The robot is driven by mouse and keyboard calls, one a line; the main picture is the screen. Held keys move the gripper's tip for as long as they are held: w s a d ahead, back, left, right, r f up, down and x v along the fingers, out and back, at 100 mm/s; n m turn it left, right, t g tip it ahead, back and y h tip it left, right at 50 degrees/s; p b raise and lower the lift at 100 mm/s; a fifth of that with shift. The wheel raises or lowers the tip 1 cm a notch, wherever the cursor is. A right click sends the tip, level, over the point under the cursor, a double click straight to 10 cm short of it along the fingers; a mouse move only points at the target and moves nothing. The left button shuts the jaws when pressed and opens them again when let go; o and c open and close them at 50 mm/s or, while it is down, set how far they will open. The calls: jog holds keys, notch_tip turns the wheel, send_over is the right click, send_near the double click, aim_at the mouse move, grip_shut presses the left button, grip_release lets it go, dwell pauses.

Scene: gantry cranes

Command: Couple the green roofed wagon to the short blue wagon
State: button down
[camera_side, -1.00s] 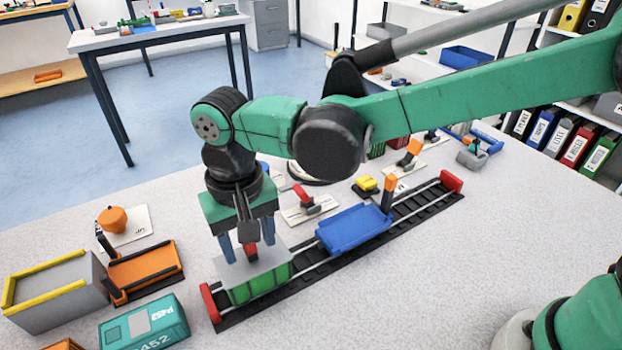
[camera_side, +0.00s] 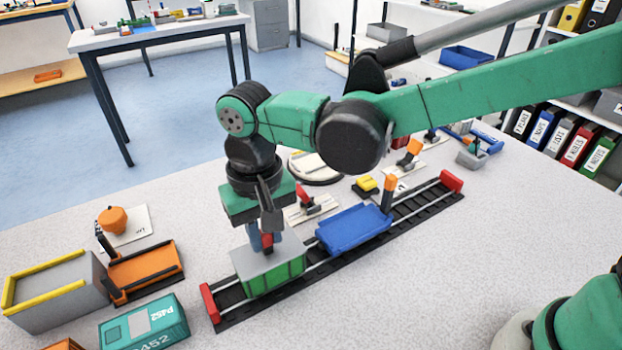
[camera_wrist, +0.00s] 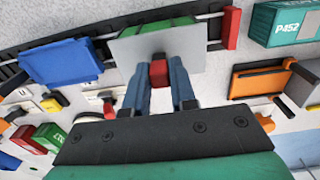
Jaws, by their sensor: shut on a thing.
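The green roofed wagon (camera_side: 275,279) stands on the track near its left end, with a light grey roof (camera_side: 266,255) and a red knob (camera_side: 267,241) on top. My gripper (camera_side: 262,243) is over the roof, its blue fingers shut on the red knob; in the wrist view the knob (camera_wrist: 159,73) sits between the fingers. The short blue wagon (camera_side: 354,230) stands on the same track to the right, with an orange-topped post (camera_side: 388,190) at its far end. A small gap shows between the two wagons. Their coupling parts are not clear to see.
The track (camera_side: 420,204) has red end stops at left (camera_side: 209,302) and right (camera_side: 451,181). An orange tray wagon (camera_side: 146,271), a grey bin with yellow rims (camera_side: 55,290) and a teal P452 box (camera_side: 143,324) lie left. Levers on plates (camera_side: 312,207) stand behind the track.

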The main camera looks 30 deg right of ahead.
jog(key=shift+d, duration=1.3)
jog(key=c, duration=0.6)
grip_release()
jog(key=shift+c, duration=0.2)
jog(key=shift+r, duration=0.1)
notch_tip(320, 180, up, 7)
jog(key=s+d+f+t, duration=0.1)
jog(key=s+d+t, duration=0.1)
jog(key=d, duration=0.8)
jog(key=s+d+f+t, duration=0.1)
jog(key=s+d+t, duration=0.1)
jog(key=d+t, duration=0.3)
jog(key=d, duration=0.4)
jog(key=shift+s+d, duration=0.4)
